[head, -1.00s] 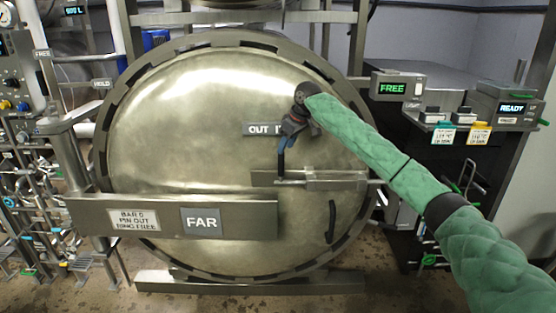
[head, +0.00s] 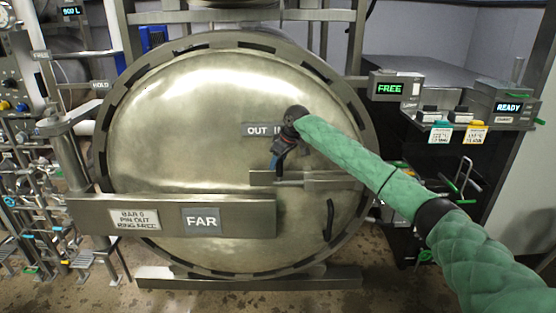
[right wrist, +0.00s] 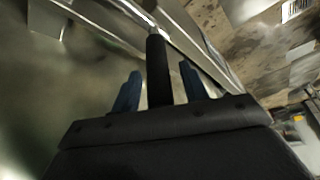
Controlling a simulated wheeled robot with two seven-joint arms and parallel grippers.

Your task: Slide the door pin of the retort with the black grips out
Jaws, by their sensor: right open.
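The large round steel retort door (head: 190,120) fills the middle of the head view. The door pin (head: 318,181) lies level in a bracket at the door's right side, under the "OUT IN" label (head: 258,130). Its black grip also shows in the right wrist view (right wrist: 158,70), standing between the two blue fingers. My right gripper (head: 277,163) is at the pin's left end. It is open, with a finger on each side of the black grip and visible gaps. The arm hides part of the label. My left gripper is not in view.
A flat steel arm (head: 170,216) with a "FAR" sign crosses the door's lower left. A curved black handle (head: 330,217) sits low on the door. A "FREE" display (head: 389,88) and a "READY" box (head: 508,106) stand to the right.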

